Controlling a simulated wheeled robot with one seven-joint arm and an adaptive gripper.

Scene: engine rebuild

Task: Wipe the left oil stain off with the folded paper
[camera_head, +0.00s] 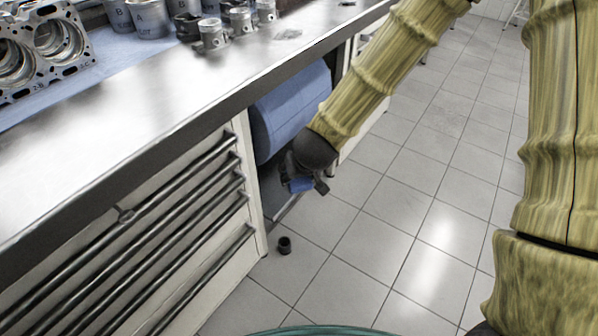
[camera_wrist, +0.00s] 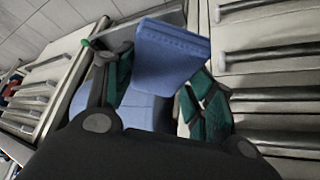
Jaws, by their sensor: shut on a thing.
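The folded paper (camera_wrist: 172,55) is a blue folded piece held between the fingers of my gripper (camera_wrist: 155,95) in the wrist view. In the head view, my gripper (camera_head: 303,182) hangs beside the workbench, below the level of its top, and a bit of the blue folded paper (camera_head: 301,185) shows at its tip. I cannot make out a second stain clearly.
A big blue paper roll (camera_head: 290,110) sits under the bench, close to my gripper. A small dark cylinder (camera_head: 285,245) stands on the tiled floor.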

